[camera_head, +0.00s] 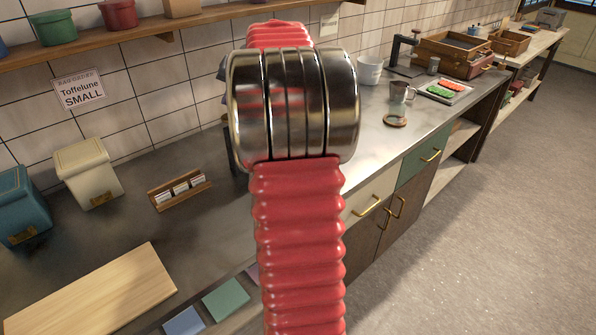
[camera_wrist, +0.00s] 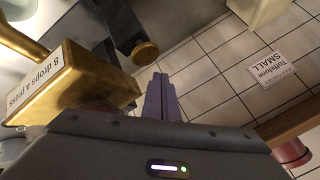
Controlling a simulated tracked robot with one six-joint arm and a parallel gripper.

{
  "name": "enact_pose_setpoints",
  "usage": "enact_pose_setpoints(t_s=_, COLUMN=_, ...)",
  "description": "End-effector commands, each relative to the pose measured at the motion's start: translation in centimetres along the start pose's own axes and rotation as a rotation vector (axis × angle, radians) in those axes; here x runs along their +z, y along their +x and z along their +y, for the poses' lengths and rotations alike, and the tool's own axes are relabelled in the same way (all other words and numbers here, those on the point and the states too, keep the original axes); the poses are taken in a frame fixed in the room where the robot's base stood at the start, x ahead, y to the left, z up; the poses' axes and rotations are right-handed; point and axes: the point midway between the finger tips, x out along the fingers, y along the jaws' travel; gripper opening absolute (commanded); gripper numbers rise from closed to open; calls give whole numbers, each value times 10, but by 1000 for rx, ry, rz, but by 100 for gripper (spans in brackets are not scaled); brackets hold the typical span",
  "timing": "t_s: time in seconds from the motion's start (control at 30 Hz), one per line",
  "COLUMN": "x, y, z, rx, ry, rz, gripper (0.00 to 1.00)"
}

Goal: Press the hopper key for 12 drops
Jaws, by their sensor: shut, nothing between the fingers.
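In the wrist view, a brass hopper-like box (camera_wrist: 75,85) at the left carries a pale label (camera_wrist: 47,82) reading "8 drops a press", upside down. Beyond it, a round brass knob (camera_wrist: 145,53) sits on a dark metal part (camera_wrist: 118,22); I cannot tell whether it is the hopper key. My gripper (camera_wrist: 161,76) has its purple fingers shut together, empty. In the picture the fingertips lie just below the knob and right of the box; a touch cannot be made out. In the head view my red arm hides the gripper and nearly all of the machine.
A "Toffelune SMALL" sign (camera_head: 79,89) hangs on the tiled wall. A cream canister (camera_head: 88,172), a blue canister (camera_head: 24,207), a wooden card holder (camera_head: 180,189) and a pale board (camera_head: 92,296) stand left.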

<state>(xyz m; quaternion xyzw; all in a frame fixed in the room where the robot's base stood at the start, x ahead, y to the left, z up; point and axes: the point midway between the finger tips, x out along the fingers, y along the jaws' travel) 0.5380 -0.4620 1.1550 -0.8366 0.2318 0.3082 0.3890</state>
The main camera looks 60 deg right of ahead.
Motion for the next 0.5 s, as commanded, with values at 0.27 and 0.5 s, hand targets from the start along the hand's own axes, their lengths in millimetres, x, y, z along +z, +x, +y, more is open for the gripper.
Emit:
enact_pose_setpoints(t_s=0.27, x=-11, y=-14, z=-10, rx=0, ry=-2, rz=2, gripper=0)
enact_pose_setpoints(t_s=0.5, x=-18, y=-24, z=-18, rx=0, ry=-1, rz=1, gripper=0)
